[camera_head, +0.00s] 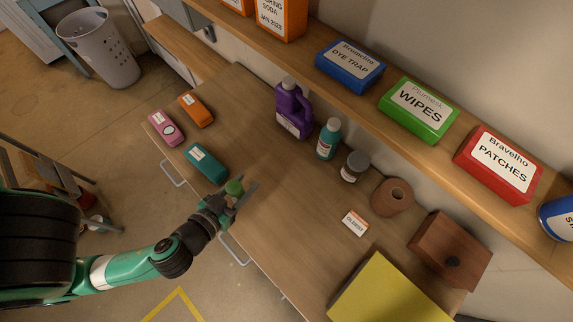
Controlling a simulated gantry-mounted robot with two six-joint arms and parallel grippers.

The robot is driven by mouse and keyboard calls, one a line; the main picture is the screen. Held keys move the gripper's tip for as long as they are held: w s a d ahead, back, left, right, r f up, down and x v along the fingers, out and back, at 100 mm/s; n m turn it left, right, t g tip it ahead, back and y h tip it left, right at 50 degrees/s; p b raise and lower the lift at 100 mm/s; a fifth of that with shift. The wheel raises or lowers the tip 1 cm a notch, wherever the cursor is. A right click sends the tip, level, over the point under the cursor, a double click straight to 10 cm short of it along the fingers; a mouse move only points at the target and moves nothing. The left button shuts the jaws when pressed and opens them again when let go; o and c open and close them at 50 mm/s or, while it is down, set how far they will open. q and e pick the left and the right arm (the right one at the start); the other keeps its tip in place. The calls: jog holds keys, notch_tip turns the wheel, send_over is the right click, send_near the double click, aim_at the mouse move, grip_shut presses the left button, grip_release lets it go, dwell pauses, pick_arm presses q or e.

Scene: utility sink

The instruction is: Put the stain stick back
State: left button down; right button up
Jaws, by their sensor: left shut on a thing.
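My left gripper (245,193) is over the front edge of the wooden counter, shut on a small green round-topped thing (235,187). It may be the stain stick, but no label on it shows and the gripper hides its lower part. I cannot tell whether it touches the counter. Three small labelled cases lie to the left of the gripper on the counter: a teal one (206,162), an orange one (196,110) and a pink one (166,128). My right gripper is not in view.
On the counter (290,210) stand a purple jug (292,108), a teal bottle (328,139), a grey-lidded jar (354,166), a brown roll (392,197), an "OLDEST" card (355,223), a wooden box (450,249) and a yellow block (390,292). The shelf above holds labelled boxes (418,108).

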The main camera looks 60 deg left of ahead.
pick_arm(q)
jog(key=w+a+f+p, duration=0.1)
jog(key=w+a+f, duration=0.3)
jog(key=w+f, duration=0.1)
jog(key=w+a+f+p, duration=0.1)
jog(key=w+a+f, duration=0.3)
jog(key=a+f, duration=0.1)
jog(key=shift+w, duration=0.4)
notch_tip(320, 180, down, 3)
jog(key=shift+w+a+r, duration=0.1)
jog(key=shift+w, duration=0.05)
jog(key=shift+f, duration=0.35)
jog(key=shift+b, duration=0.3)
jog(key=shift+f, duration=0.2)
jog(key=shift+c, duration=1.8)
grip_release()
jog(key=shift+r, duration=0.1)
